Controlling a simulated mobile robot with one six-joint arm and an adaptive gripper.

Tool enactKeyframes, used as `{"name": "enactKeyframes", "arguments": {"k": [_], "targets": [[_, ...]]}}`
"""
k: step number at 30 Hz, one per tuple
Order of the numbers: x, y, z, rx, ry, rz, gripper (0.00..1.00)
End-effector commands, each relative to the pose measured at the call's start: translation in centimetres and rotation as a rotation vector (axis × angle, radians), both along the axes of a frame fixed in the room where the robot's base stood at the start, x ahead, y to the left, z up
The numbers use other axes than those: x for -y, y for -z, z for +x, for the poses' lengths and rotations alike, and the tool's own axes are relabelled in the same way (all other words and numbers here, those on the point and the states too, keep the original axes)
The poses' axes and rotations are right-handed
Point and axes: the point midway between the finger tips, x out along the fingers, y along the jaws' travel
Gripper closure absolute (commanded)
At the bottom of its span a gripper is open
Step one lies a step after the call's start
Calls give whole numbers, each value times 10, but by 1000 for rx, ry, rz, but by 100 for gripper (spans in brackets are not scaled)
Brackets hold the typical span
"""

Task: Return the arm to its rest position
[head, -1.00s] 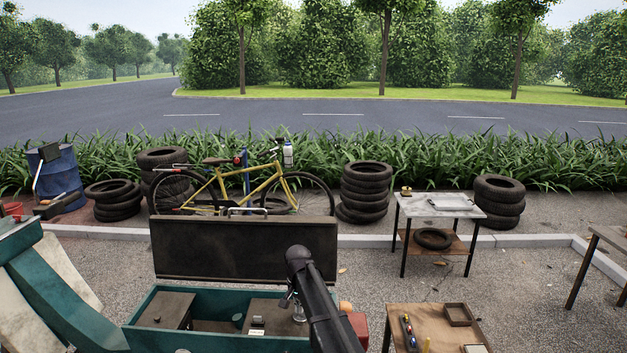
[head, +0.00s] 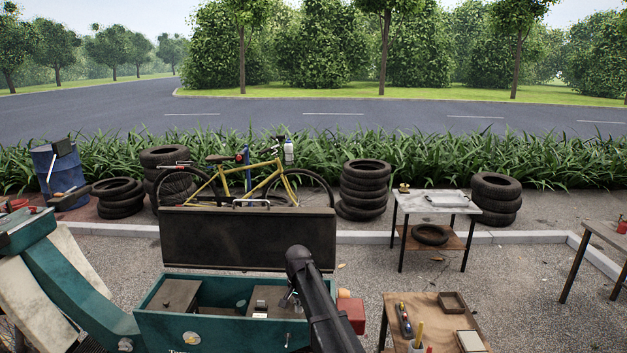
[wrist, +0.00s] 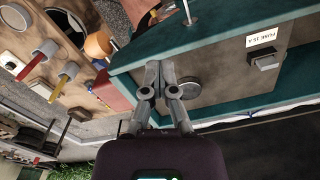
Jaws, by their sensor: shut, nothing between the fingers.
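My arm (head: 315,300) reaches up from the bottom of the head view, in front of the right part of an open teal box (head: 225,328). My gripper shows in the wrist view (wrist: 164,92), with its fingers together and nothing between them. In the wrist view it hangs over the teal box (wrist: 235,35), close to a round grey knob or cap (wrist: 189,87). A switch (wrist: 264,60) and a white label (wrist: 262,38) sit on the box's inner panel. In the head view the arm hides most of the gripper.
The box's dark lid (head: 245,240) stands open behind it. A wooden table (head: 430,310) with tools and a small tray stands to the right. A red block (head: 352,314) sits beside the box. A white-topped table (head: 435,202), a yellow bicycle (head: 245,183) and tyre stacks (head: 364,190) stand farther back.

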Motion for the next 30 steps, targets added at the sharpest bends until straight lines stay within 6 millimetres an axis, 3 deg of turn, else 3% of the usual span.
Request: {"name": "enactKeyframes", "arguments": {"k": [8,17,23,30], "targets": [[22,9,-19,0,-25,0,100],[65,27,-57,0,-79,0,100],[109,47,-104,0,-141,-1,100],[176,82,-196,0,-260,-1,100]]}}
